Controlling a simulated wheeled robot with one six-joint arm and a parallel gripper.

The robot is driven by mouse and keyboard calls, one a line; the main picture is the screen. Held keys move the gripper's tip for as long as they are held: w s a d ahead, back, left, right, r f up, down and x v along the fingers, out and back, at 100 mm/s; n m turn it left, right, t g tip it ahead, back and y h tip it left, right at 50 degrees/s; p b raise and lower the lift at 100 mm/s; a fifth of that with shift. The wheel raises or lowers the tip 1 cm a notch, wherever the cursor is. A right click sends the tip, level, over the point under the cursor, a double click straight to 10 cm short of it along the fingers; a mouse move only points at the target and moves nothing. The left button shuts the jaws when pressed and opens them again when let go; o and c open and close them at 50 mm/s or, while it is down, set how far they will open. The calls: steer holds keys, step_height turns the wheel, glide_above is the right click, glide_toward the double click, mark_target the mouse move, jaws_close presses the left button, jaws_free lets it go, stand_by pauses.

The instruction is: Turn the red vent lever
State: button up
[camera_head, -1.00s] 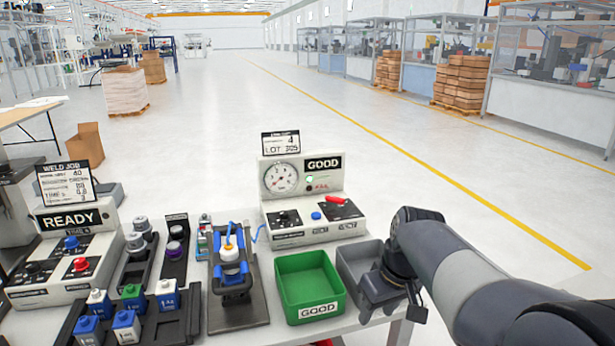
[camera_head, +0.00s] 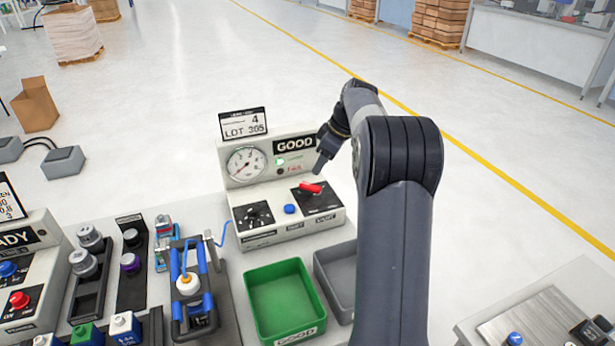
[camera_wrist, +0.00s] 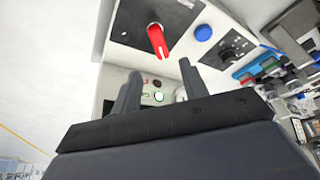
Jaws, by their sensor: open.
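The red vent lever (camera_head: 311,188) lies on a black plate at the right of the white tester's (camera_head: 262,240) sloped top in the head view. In the wrist view the red lever (camera_wrist: 157,41) shows just beyond the fingertips, pointing down and slightly right in the picture. My gripper (camera_wrist: 158,80) is open and empty, its two grey fingers apart, with the lever clear of them. In the head view my gripper (camera_head: 322,165) hangs close above and behind the lever; its fingers are partly hidden by the wrist.
A blue button (camera_head: 290,209) and a black knob (camera_head: 254,215) sit left of the lever. The upright gauge panel (camera_head: 246,164) stands behind. A green bin (camera_head: 262,281) and a grey bin (camera_head: 326,270) stand in front. A clamp fixture (camera_head: 190,310) is at the left.

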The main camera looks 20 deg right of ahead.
mark_target(309, 185)
steer(key=p+x, duration=0.1)
steer(key=x, duration=0.7)
steer(key=shift+f, duration=0.35)
steer(key=shift+c, duration=0.5)
jaws_close()
